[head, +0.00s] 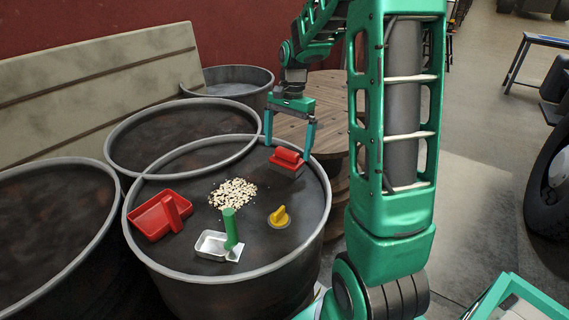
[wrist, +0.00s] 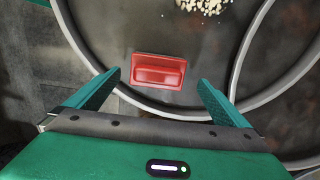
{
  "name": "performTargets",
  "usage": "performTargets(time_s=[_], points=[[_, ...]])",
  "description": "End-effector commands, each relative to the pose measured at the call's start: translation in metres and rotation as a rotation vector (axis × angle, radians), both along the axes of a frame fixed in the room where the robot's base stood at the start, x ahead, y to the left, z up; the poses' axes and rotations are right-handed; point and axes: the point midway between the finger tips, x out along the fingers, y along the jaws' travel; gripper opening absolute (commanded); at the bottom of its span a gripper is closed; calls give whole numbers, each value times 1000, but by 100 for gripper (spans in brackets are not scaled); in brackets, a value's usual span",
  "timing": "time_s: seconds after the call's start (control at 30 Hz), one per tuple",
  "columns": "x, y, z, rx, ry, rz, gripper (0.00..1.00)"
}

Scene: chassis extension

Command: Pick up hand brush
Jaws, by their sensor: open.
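The hand brush (head: 286,161), with a red top and handle and paler bristles below, lies on the lid of the front drum (head: 190,262) near its right rim. In the wrist view the red brush (wrist: 158,70) lies lengthwise across the picture, centred just beyond the fingertips. My gripper (head: 289,149) is open and empty, pointing down over the brush. Its fingers appear to either side of the brush in the head view. In the wrist view both fingers of my gripper (wrist: 159,82) are apart, with nothing between them. I see no contact with the brush.
On the same drum are a pile of pale pellets (head: 232,193), a red dustpan (head: 158,218), a metal scoop with a green handle (head: 231,230) and a yellow knob-like piece (head: 279,217). Other drums stand left and behind. A wooden spool (head: 330,100) stands close behind right.

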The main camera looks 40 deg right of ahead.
Motion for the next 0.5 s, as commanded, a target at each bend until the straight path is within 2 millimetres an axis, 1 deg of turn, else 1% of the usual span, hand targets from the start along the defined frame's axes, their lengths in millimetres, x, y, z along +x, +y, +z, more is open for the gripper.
performTargets(time_s=[0.1, 0.23, 0.33, 0.5], points=[[-4, 3, -18, 1, 2, 2, 100], [-5, 5, -34, 1, 2, 2, 100], [-5, 6, -41, 1, 1, 1, 100], [-5, 6, -42, 0, 0, 1, 100]])
